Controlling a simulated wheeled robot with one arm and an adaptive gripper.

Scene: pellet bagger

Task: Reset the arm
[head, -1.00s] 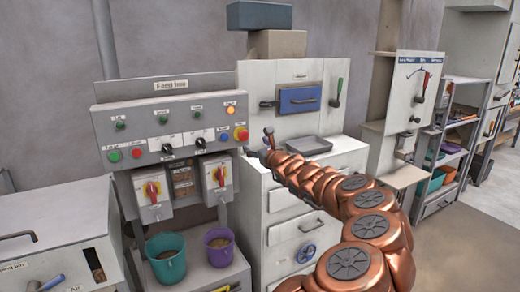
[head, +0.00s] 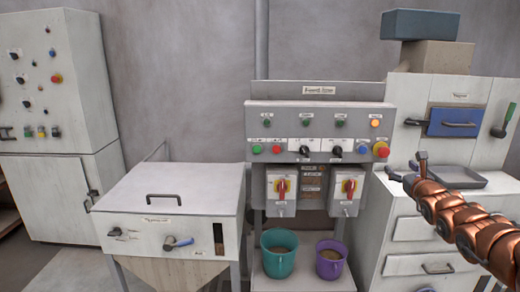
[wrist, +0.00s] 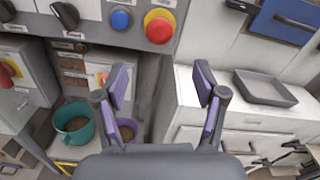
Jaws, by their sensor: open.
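My copper-coloured arm (head: 465,222) reaches in from the lower right of the head view. My gripper (head: 408,175) is at its end, in front of the white cabinet and left of the grey tray (head: 455,178). In the wrist view my gripper (wrist: 162,88) has its two purple-padded fingers spread apart, with nothing between them. Beyond the fingers are the control panel's side and the cabinet. The gripper looks apart from everything around it.
The control panel (head: 320,119) carries a red mushroom button (head: 381,149) near my gripper. A teal bucket (head: 279,255) and a purple bucket (head: 330,260) stand on a low shelf. A white hopper box (head: 165,205) stands left. A blue-fronted drawer (head: 455,121) is above the tray.

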